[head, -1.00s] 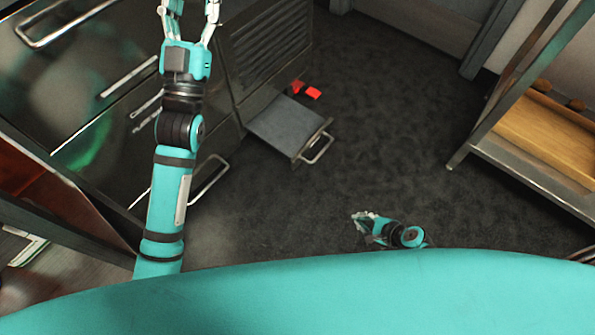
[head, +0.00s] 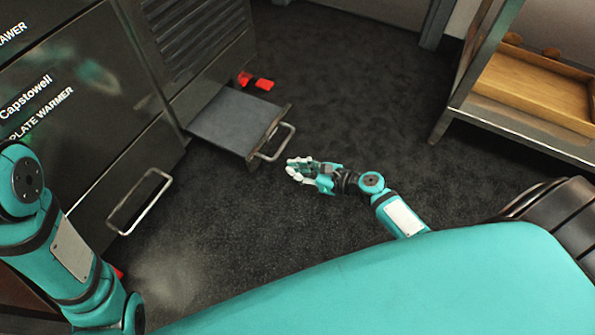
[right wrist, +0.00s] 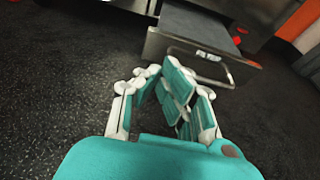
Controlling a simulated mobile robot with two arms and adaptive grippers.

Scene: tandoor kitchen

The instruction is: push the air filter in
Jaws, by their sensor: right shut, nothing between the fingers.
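The air filter (head: 228,122) is a flat grey drawer-like panel with a bar handle, sticking out low from the dark cabinet. In the right wrist view the filter (right wrist: 190,28) is ahead at the top, with a small label on its front behind the handle. My right gripper (head: 290,169) is shut and empty, just in front of the handle and a little apart from it in the head view. Its closed fingers (right wrist: 168,92) point toward the filter front in the wrist view. My left arm shows at the left edge, but its gripper is out of view.
The dark cabinet (head: 115,150) has a plate warmer drawer with a large handle (head: 140,203). Red pieces (head: 255,82) are on the floor behind the filter. A metal rack with a wooden tray (head: 530,85) stands at the right. The dark floor between is clear.

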